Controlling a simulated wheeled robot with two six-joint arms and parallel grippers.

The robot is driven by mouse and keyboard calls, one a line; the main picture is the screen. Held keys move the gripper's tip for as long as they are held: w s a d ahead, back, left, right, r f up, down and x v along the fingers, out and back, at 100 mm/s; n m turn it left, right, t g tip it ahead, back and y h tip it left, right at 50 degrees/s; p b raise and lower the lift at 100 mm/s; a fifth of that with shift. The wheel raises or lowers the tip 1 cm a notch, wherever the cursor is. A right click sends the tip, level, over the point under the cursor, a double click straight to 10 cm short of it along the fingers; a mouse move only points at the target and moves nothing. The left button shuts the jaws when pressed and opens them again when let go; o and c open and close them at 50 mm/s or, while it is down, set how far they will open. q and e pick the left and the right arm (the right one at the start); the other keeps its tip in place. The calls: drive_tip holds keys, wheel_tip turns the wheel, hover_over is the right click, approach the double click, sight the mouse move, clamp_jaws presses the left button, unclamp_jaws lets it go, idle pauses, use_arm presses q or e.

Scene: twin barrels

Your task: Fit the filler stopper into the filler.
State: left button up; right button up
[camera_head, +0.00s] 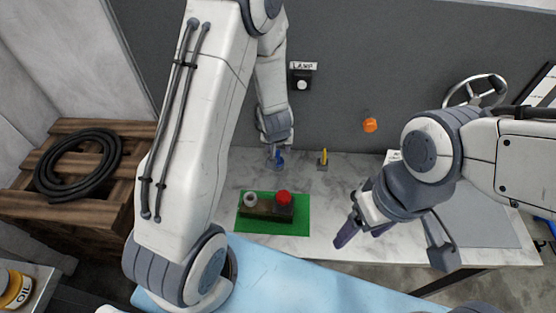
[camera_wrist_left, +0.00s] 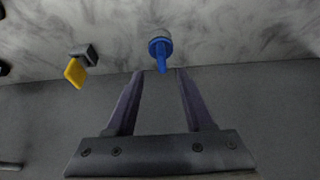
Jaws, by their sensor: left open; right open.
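A blue piece with a narrow blue grip (camera_head: 280,161), which looks like the filler stopper, stands on the table at the back under my left gripper (camera_head: 274,155). In the left wrist view the blue piece (camera_wrist_left: 160,50) has a pale round part. It lies just beyond and between the tips of my open left gripper (camera_wrist_left: 157,76); I see no grip on it. A dark block (camera_head: 258,212) on a green mat carries a grey ring (camera_head: 250,198), perhaps the filler, and a red cap (camera_head: 284,196). My right gripper (camera_head: 363,238) is open and empty, right of the mat.
A yellow lever on a dark base (camera_head: 323,158) stands right of the blue piece; it also shows in the left wrist view (camera_wrist_left: 76,72). A lamp button (camera_head: 302,84) and an orange knob (camera_head: 370,125) are on the back wall.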

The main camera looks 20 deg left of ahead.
sight(278, 154)
use_arm(q)
drive_tip(key=b+x, duration=0.1)
drive_tip(key=x, duration=0.5)
drive_tip(key=shift+a+f, duration=0.2)
clamp_jaws()
